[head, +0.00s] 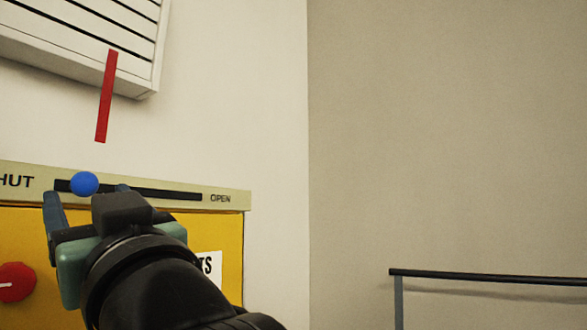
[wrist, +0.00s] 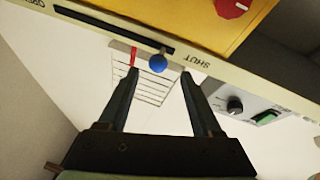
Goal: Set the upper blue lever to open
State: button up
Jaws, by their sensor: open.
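The blue lever knob (head: 84,183) is a round ball in a dark horizontal slot (head: 165,194) along the cream top strip of a yellow panel. It sits near the slot's left end, by the SHUT label; the OPEN label (head: 220,198) is at the right end. My gripper (head: 86,192) is open, its two fingers on either side of the knob. In the wrist view, the knob (wrist: 157,64) shows between and just beyond the fingertips (wrist: 161,73). I cannot tell whether either finger touches it. The wrist view is turned over, with SHUT on the right.
A red knob (head: 14,281) is on the yellow panel (head: 232,240) at lower left. A dark-topped rail (head: 490,275) is at lower right. A grey box with a dial (wrist: 245,104) shows in the wrist view.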

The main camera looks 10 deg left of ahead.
aim_at(87, 186)
jog(key=p+x, duration=0.2)
jog(key=x, duration=0.3)
jog(key=shift+w+d+r, duration=0.1)
jog(key=shift+w, duration=0.05)
jog(key=shift+w+a+r+p, duration=0.15)
jog(key=shift+w+a+p, duration=0.25)
jog(key=shift+a, duration=0.2)
grip_shut()
dwell(0.8)
